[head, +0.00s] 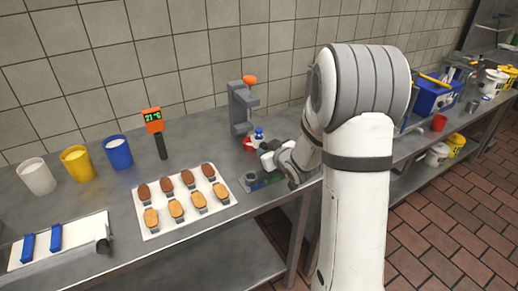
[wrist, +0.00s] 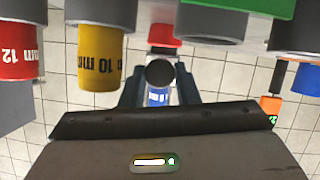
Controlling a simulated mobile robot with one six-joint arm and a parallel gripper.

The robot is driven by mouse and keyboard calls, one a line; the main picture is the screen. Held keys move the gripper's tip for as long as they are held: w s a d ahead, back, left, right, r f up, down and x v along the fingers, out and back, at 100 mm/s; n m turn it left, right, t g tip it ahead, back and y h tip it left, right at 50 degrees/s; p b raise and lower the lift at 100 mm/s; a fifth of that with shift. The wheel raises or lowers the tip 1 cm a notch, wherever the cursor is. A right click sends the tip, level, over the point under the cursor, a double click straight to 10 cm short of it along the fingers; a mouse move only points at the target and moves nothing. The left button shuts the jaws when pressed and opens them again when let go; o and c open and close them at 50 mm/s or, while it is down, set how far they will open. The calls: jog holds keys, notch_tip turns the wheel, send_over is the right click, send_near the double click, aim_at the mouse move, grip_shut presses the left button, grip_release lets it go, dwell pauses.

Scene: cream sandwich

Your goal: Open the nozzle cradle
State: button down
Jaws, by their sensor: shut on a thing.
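A grey stand with an orange knob (head: 240,108) is upright at the back of the counter; I cannot tell surely whether it is the nozzle cradle. My gripper (head: 270,160) is low in front of it, its fingers partly hidden by my arm. In the wrist view my gripper (wrist: 160,90) is shut around a dark round-ended part (wrist: 160,74), with blue lettered and red parts in line with it. A red 12 mm nozzle (wrist: 17,52) and a yellow 10 mm nozzle (wrist: 98,65) show near the gripper, their lettering upside down. A grey ring and a green edge (wrist: 240,6) are above right.
A white tray (head: 152,232) with several brown and tan sandwich halves lies left of my gripper. White, yellow and blue cups (head: 118,153) and an orange thermometer (head: 154,121) stand behind it.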

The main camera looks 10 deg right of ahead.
jog(key=shift+s+d, duration=0.1)
jog(key=shift+s, duration=0.15)
jog(key=c, duration=1.1)
grip_release()
jog(key=shift+w, duration=0.1)
jog(key=shift+v, duration=3.9)
